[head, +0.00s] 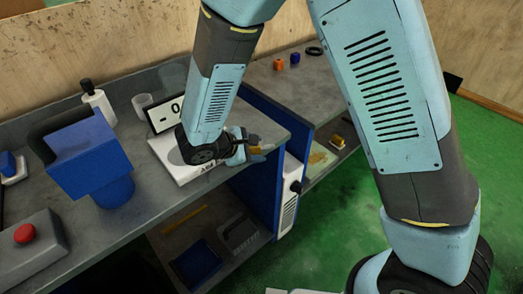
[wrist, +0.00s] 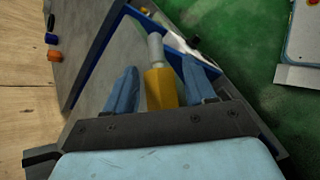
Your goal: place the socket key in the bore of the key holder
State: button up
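My gripper (wrist: 160,72) shows in the wrist view with its two blue fingers on either side of a yellow piece with a grey cylindrical end, perhaps the socket key (wrist: 160,88). The grey end points away from my palm. Narrow gaps seem to show beside the yellow part, so I cannot tell whether the fingers grip it.
A blue funnel-shaped thing (head: 90,160) and a red button box (head: 30,243) are further left. Orange (head: 279,65) and blue (head: 295,58) pieces lie on the back bench. A blue panel (head: 262,165) separates the benches.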

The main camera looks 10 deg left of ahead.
grip_shut()
dwell(0.3)
